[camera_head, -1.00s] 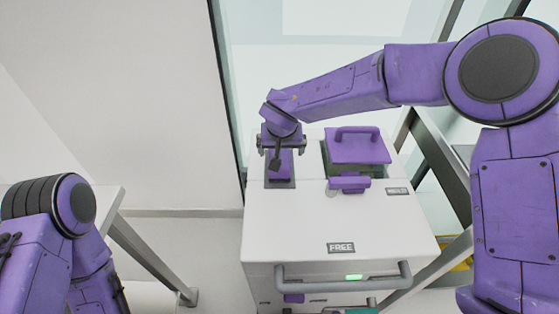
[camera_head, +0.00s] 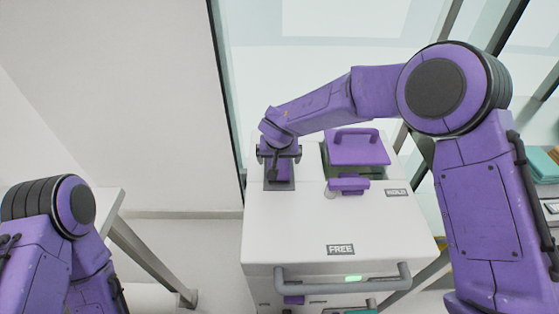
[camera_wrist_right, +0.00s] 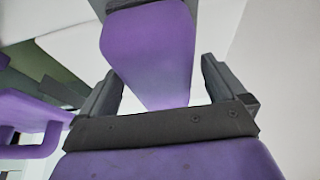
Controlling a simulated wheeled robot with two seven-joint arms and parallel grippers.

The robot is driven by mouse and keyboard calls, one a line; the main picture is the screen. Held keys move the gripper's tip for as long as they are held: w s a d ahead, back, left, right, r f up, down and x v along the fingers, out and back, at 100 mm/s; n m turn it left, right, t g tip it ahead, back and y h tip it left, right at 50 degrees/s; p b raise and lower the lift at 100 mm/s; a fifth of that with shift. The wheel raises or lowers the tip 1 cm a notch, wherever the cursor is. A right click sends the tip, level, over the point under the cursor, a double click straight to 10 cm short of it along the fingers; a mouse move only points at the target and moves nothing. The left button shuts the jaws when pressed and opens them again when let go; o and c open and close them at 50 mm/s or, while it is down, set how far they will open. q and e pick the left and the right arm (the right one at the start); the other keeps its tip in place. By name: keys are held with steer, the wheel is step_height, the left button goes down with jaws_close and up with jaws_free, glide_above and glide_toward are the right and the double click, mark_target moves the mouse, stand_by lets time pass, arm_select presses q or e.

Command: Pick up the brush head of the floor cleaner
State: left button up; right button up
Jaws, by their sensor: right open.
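A purple upright block (camera_wrist_right: 148,55) with a dark end stands on a dark plate (camera_head: 279,186) at the back left of a white cabinet top (camera_head: 320,225). I cannot tell for sure that it is the brush head. My right gripper (camera_head: 279,158) is over the block from above, jaws open. In the right wrist view the block lies between the two open dark fingers, with a gap visible beside the right one. The gripper hides much of the block in the head view. My left arm shows at the left, but its gripper is out of view.
Right of the block, a purple lid with a handle (camera_head: 358,148) sits over an opening, with a smaller purple handle (camera_head: 349,184) in front. A grey bar handle (camera_head: 343,281) runs along the cabinet's front. A white table (camera_head: 108,205) stands at the left.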

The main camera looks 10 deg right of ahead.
steer(key=shift+f, duration=0.1)
stand_by(0.3)
steer(key=c, duration=1.6)
steer(key=shift+o, duration=0.2)
steer(key=shift+b, duration=0.45)
step_height(320, 180, up, 4)
steer(key=shift+r+p, duration=0.2)
steer(key=shift+p, duration=0.1)
steer(key=s+r, duration=0.1)
steer(key=s+d+r, duration=0.1)
steer(key=r, duration=0.1)
steer(key=s+d+r, duration=0.1)
steer(key=shift+s+r, duration=0.2)
steer(key=shift+s, duration=0.05)
steer(key=s+d+r, duration=0.4)
steer(key=s, duration=0.5)
steer(key=shift+d+r+p, duration=0.2)
steer(key=shift+r+p, duration=0.15)
steer(key=shift+r, duration=0.05)
